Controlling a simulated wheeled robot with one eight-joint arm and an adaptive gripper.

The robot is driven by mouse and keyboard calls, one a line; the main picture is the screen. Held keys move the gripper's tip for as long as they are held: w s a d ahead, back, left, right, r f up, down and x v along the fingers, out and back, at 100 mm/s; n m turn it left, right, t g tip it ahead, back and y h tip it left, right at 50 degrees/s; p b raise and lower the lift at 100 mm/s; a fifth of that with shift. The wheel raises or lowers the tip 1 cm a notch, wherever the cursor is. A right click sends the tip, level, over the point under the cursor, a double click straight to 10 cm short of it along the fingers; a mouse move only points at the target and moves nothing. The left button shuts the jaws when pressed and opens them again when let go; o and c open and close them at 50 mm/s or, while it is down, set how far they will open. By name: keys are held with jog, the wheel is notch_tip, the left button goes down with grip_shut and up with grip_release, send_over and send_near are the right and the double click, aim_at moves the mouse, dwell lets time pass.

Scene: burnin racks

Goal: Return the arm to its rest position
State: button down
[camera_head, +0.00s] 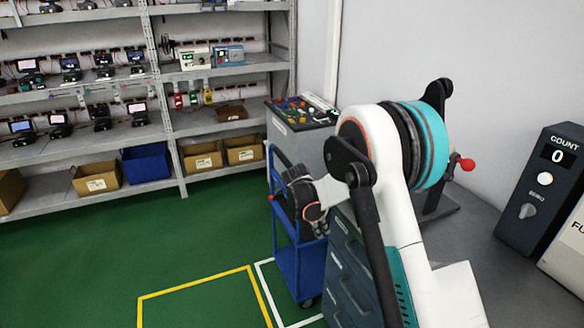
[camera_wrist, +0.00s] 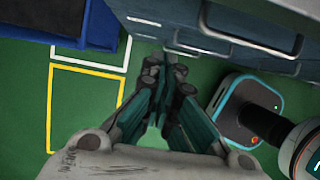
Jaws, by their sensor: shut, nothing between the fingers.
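My arm, white with black joints and a teal band, rises in the right half of the head view and bends over. My gripper shows in the wrist view (camera_wrist: 170,62), with dark teal linkages whose tips meet at the upper middle. It is shut with nothing between the fingers. It points down past a grey drawer cabinet (camera_wrist: 215,30) toward the green floor. In the head view the wrist is partly visible in front of the blue cart, and the fingertips are hard to make out.
A blue cart (camera_head: 286,262) stands left of the grey drawer cabinet (camera_head: 350,262). A dark counter box (camera_head: 542,190) showing 0 sits on the grey worktop (camera_head: 490,275) at right. Shelves (camera_head: 80,148) with devices and bins line the back. Green floor (camera_head: 90,255) at left is clear.

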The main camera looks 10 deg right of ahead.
jog(key=s+d+r+m+t+y, duration=0.1)
jog(key=s+r+m, duration=0.5)
jog(key=r, duration=0.4)
jog(key=s+d+r+m+t+y, duration=0.1)
jog(key=s+r+m+t, duration=0.15)
jog(key=s+r, duration=0.7)
jog(key=s+a+r+m+t+y, duration=0.1)
jog(key=s+r+m, duration=0.3)
jog(key=s+m, duration=0.8)
jog(key=s+t+y, duration=0.1)
jog(key=s, duration=0.7)
jog(key=shift+s+m, duration=0.15)
jog(key=shift+m, duration=0.2)
jog(key=shift+d+t, duration=0.15)
jog(key=shift+t, duration=0.1)
